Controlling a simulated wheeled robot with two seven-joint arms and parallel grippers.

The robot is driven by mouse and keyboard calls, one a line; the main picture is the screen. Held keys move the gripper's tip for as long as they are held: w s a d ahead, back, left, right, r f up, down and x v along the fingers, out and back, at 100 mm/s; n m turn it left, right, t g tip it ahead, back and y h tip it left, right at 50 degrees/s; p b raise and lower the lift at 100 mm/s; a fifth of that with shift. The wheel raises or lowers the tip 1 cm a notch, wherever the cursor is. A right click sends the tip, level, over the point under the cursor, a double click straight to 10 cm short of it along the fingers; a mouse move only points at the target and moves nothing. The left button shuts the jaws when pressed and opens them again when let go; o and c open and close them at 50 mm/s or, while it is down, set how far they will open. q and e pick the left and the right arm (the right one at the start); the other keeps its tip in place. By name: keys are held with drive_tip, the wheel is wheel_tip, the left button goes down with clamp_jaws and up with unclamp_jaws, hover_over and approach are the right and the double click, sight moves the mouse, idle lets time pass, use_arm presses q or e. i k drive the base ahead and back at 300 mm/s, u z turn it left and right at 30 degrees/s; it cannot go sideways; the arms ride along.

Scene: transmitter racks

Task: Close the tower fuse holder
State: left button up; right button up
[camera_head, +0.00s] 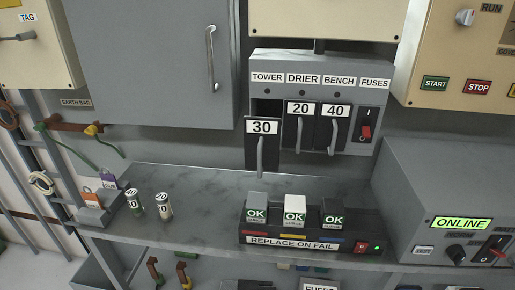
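The tower fuse holder (262,146) is a dark carrier with a "30" label and a grey handle. It hangs lower than the other holders, below the "TOWER" label on the grey fuse box (374,67). A dark opening (267,107) shows above it. The drier holder (299,122), marked "20", and the bench holder (334,130), marked "40", sit higher in the box. Neither of my grippers is in view.
A grey shelf (200,190) below carries two small fuses (135,203) (164,206) and a "REPLACE ON FAIL" block (310,239) with three "OK" modules. A grey "ONLINE" unit (440,185) stands at right. A grey cabinet door (150,60) is at left.

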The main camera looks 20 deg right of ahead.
sight(262, 135)
drive_tip(key=z, duration=2.05)
drive_tip(key=k, duration=0.55)
drive_tip(key=u, duration=0.95)
drive_tip(key=i, duration=0.25)
drive_tip(key=u, duration=0.05)
